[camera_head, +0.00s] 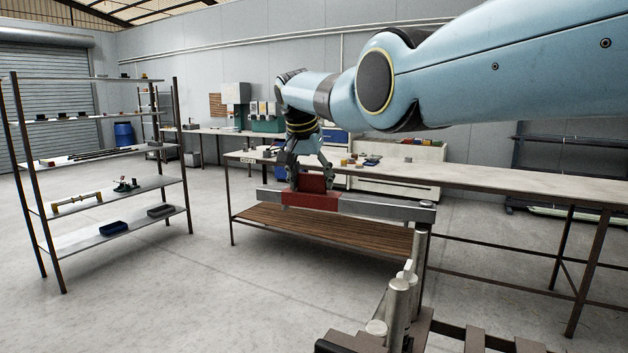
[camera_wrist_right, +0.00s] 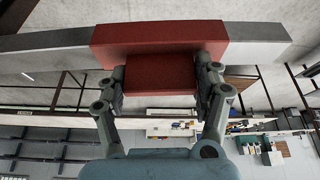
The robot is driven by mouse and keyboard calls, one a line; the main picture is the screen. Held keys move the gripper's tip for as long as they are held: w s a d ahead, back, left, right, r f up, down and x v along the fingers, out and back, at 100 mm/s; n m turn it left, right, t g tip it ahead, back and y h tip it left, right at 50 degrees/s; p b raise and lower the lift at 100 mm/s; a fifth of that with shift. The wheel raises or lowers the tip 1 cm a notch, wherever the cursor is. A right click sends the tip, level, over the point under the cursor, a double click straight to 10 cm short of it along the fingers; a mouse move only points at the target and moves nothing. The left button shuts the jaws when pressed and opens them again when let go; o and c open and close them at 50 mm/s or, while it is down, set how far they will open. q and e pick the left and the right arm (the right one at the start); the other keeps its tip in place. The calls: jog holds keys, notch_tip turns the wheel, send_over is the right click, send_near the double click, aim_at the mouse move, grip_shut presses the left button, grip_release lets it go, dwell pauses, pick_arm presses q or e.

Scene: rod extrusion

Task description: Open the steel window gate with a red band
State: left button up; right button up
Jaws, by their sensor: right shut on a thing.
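The steel gate (camera_head: 385,207) is a long grey bar with a red band (camera_head: 310,200) around it, left of its middle in the head view. Its right end sits at an upright metal post (camera_head: 420,255). My right gripper (camera_head: 311,181) reaches down from above and is shut on the red block at the band. In the wrist view the red band (camera_wrist_right: 160,36) crosses the top, and the red block (camera_wrist_right: 160,75) sits between the two fingers, with grey bar (camera_wrist_right: 50,42) on either side. My left gripper is not in view.
A long worktable (camera_head: 490,178) with a slatted lower shelf stands behind the gate. Metal shelving (camera_head: 110,190) stands at left. A brown frame with steel cylinders (camera_head: 398,310) is at the bottom. The grey floor (camera_head: 190,285) between shelving and frame is clear.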

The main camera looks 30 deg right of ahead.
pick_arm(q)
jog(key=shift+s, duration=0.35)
pick_arm(e)
jog(key=o, duration=1.7)
jog(key=shift+w+a, duration=0.1)
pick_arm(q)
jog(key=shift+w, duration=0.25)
pick_arm(e)
jog(key=v, duration=1.2)
jog(key=shift+f, duration=0.1)
